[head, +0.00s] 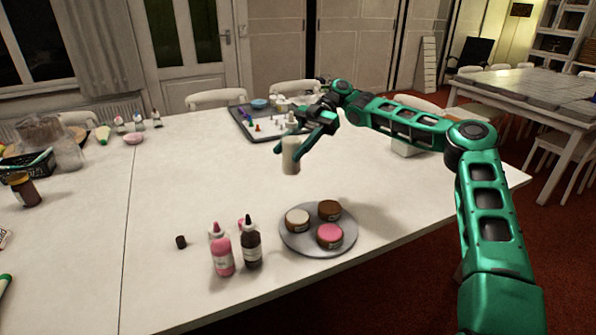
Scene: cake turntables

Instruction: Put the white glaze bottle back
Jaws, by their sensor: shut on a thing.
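The white glaze bottle (291,157) is held upright by my gripper (291,145), which is shut on it. The bottle appears to be above the white table, behind the turntable; its exact height is hard to tell. The grey round turntable (318,247) carries three small cakes: one with white top (297,220), one brown (330,210) and one pink (329,235). A pink glaze bottle (222,252) and a dark brown glaze bottle (251,245) stand upright left of the turntable. A small pink-topped thing behind them is partly hidden.
A small dark cap-like object (181,242) lies left of the bottles. A dark tray (262,124) with small items is at the back. Jars, a black basket (25,165) and a pink bowl (134,138) stand at the left. The middle of the table (185,185) is clear.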

